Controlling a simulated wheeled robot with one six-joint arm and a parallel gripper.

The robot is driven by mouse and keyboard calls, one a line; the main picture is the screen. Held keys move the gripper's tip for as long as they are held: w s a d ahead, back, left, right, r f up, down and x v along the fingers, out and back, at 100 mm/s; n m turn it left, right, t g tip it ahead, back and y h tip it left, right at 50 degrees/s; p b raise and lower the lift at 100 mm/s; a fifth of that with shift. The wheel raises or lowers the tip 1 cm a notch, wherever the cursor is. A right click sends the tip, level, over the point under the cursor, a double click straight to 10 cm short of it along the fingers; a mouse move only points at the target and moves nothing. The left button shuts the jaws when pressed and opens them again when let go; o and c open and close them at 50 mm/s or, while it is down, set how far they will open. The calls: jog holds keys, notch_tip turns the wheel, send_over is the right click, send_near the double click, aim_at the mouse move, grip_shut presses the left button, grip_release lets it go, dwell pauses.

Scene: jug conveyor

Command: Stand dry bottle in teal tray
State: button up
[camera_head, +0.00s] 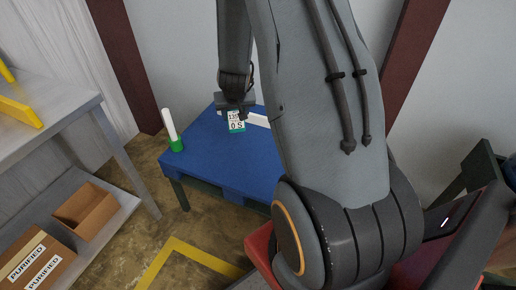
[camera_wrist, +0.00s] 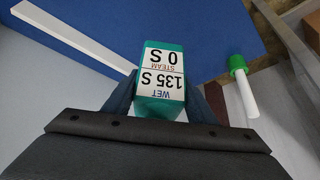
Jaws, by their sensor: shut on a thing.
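My gripper (camera_head: 236,108) is shut on a teal block (camera_wrist: 160,108) with a white label reading "WET 135 S" and "STEAM 0 S". In the wrist view the block sits between the two dark fingers, its label facing the camera. In the head view the labelled block (camera_head: 236,124) hangs below my gripper, over the blue table; I cannot tell whether it touches the top. No plain bottle and no teal tray can be made out. My arm hides the right part of the table.
The blue table (camera_head: 215,160) bears a white stick with a green base (camera_head: 172,130) at its left edge and a white bar (camera_head: 258,120) near the block. A grey shelf (camera_head: 60,126) with cardboard boxes (camera_head: 86,208) stands left. Yellow tape marks the floor.

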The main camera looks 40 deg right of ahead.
jog(key=d+f+m+b, duration=0.2)
jog(key=d+f+b, duration=0.5)
jog(key=d+f, duration=0.2)
jog(key=shift+g+h, duration=0.3)
jog(key=shift+h, duration=0.1)
jog(key=f+b, duration=0.1)
jog(key=f, duration=0.2)
jog(key=f+b, duration=0.1)
jog(key=f, duration=0.2)
jog(key=f+b, duration=0.1)
jog(key=f, duration=0.2)
jog(key=shift+w+f, duration=0.3)
jog(key=shift+w, duration=0.1)
jog(key=shift+f, duration=0.15)
jog(key=o, duration=1.2)
jog(key=shift+c, duration=0.2)
